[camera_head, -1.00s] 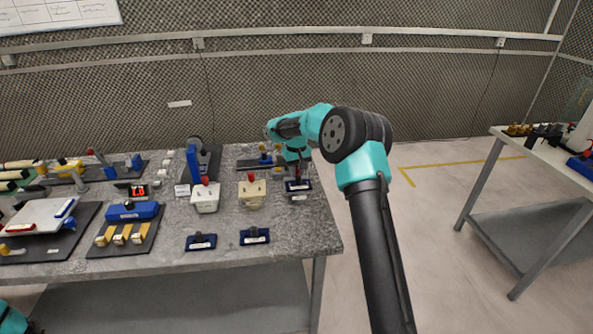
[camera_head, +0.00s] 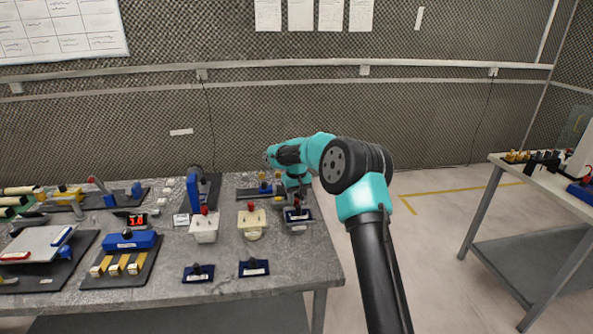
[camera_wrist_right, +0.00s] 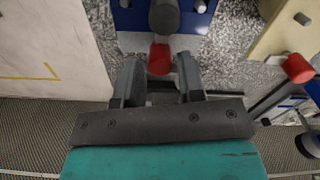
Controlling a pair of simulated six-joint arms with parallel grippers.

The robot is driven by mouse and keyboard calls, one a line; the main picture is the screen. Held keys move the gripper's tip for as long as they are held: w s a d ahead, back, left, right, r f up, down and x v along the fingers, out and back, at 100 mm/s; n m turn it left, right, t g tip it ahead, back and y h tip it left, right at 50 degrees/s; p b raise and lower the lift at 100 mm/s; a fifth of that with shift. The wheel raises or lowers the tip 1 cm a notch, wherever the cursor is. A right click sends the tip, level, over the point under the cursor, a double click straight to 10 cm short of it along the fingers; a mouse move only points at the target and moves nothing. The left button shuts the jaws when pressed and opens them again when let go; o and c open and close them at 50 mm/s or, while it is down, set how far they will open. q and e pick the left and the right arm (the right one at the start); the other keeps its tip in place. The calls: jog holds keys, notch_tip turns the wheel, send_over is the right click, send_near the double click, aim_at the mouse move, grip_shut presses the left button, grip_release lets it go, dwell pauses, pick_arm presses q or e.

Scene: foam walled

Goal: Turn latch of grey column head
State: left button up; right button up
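A dark grey column head (camera_wrist_right: 165,16) stands on a blue base plate at the top of the right wrist view. A red latch (camera_wrist_right: 160,58) sticks out from it towards my gripper. My right gripper (camera_wrist_right: 158,68) is open, with one finger on each side of the red latch and small gaps visible. In the head view the blue base (camera_head: 299,215) sits at the table's right end. My right gripper (camera_head: 297,193) is just above and behind it and hides part of the column. My left gripper is not in view.
A cream box (camera_head: 251,219) with a red knob and a white box (camera_head: 204,229) stand left of the column. Two small blue-based pieces (camera_head: 254,268) (camera_head: 198,273) lie in front. More fixtures crowd the table's left side. A second table (camera_head: 545,185) stands at the right.

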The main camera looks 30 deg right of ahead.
aim_at(297, 199)
notch_tip(297, 199, up, 16)
dwell(0.5)
dwell(0.3)
